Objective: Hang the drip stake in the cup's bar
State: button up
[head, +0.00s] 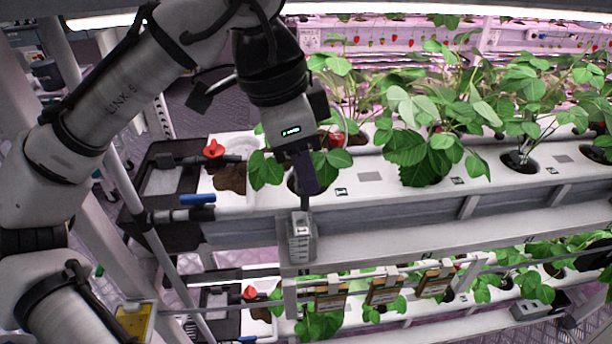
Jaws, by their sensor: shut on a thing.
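My gripper (303,182) points down in front of the upper white grow channel, near its left end. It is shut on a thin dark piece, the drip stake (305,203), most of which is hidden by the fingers. The stake's lower end is just above or at the top of a small grey slotted box (301,245) on the rack's front rail. I cannot tell whether they touch. A planting cup (292,184) with a leafy plant sits in the channel right behind the fingers, largely hidden by them. I cannot make out the cup's bar.
Strawberry plants (425,140) stand in more cups along the channel to the right. A red valve (213,149) and a blue handle (198,199) are at the left end. Tagged clips (383,290) hang on a lower rail. A white post stands at left.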

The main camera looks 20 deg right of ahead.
jog(key=w+d, duration=0.2)
jog(key=w, duration=0.5)
notch_tip(320, 180, down, 10)
jog(key=b, duration=0.5)
jog(key=shift+s, duration=0.15)
jog(key=shift+s+f+p, duration=0.1)
jog(key=shift+f+p, duration=0.25)
jog(key=shift+f, duration=0.3)
dwell(2.3)
jog(key=shift+f, duration=0.25)
jog(key=shift+f+b, duration=1)
jog(key=shift+f, duration=0.6)
jog(key=o, duration=1.5)
jog(key=shift+r, duration=0.15)
